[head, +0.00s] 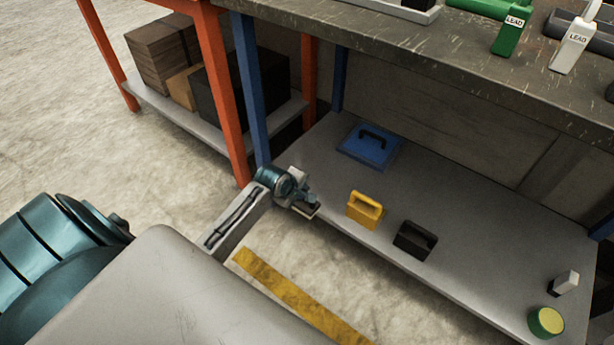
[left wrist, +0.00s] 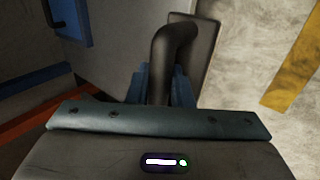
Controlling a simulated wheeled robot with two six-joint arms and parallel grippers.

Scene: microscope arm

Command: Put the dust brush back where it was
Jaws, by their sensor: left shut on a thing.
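My left gripper (head: 302,196) is at the front left edge of the lower shelf and is shut on a dark grey-brown thing with a bent handle, which I take to be the dust brush (left wrist: 176,42). In the left wrist view the gripper fingers (left wrist: 162,84) close around the handle, and a flat dark body shows beyond it. In the head view little of the brush shows past the gripper. I cannot tell whether it touches the shelf. My right gripper is not in view.
The grey lower shelf (head: 470,245) holds a blue flat thing with a handle (head: 368,150), a yellow handled block (head: 364,211), a black handled block (head: 414,241), a green-yellow tin (head: 546,322) and a white-topped block (head: 565,282). A blue leg (head: 250,90) and orange leg (head: 226,100) stand nearby.

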